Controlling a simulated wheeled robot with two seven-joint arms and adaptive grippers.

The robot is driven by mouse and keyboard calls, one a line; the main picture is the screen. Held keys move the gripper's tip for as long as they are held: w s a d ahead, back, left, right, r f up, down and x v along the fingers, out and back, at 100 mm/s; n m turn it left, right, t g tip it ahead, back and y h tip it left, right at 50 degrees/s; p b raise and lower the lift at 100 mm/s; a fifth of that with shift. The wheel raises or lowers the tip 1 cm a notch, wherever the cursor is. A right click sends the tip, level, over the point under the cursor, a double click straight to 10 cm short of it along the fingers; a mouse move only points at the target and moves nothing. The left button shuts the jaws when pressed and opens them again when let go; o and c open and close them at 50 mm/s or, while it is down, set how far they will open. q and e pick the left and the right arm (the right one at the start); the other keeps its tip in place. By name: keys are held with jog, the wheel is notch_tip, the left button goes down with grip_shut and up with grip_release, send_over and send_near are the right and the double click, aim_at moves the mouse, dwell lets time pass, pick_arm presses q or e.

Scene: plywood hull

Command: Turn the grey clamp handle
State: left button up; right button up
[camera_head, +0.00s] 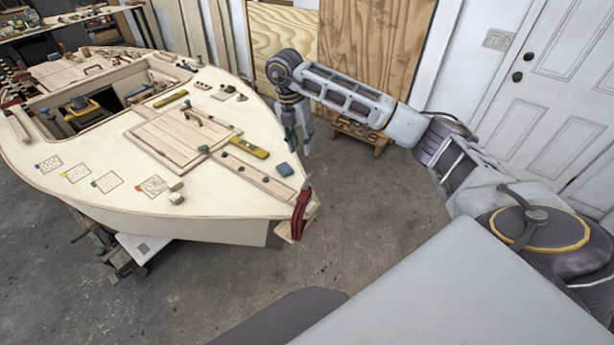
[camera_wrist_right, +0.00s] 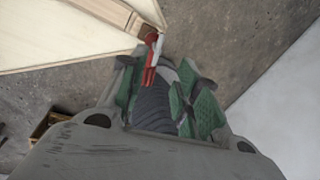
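A red clamp (camera_head: 301,213) is fixed on the pointed tip of the plywood hull (camera_head: 230,222), upright against its edge. In the right wrist view the red clamp (camera_wrist_right: 150,66) shows with a light grey bar, its handle (camera_wrist_right: 158,47), beside the red body. My right gripper (camera_head: 298,140) hangs fingers down beside the hull's right edge, behind the clamp and apart from it. In the right wrist view its green-padded fingers (camera_wrist_right: 165,88) are spread with nothing held between them; the clamp lies beyond them. My left gripper is not in view.
A low wooden stool (camera_head: 360,132) stands on the floor behind my right arm. The concrete floor right of the hull tip is clear.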

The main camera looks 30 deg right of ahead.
aim_at(308, 178)
jog(key=shift+f, duration=0.1)
jog(key=shift+s+d+f+p, duration=0.25)
jog(key=shift+f+p, duration=0.2)
jog(key=shift+f, duration=1.8)
jog(key=shift+s+d+f+p, duration=0.15)
jog(key=shift+s+f+p, duration=0.25)
jog(key=shift+f, duration=1.85)
jog(key=shift+s+d+f+p, duration=0.25)
jog(key=shift+f+p, duration=0.25)
jog(key=shift+f, duration=1.75)
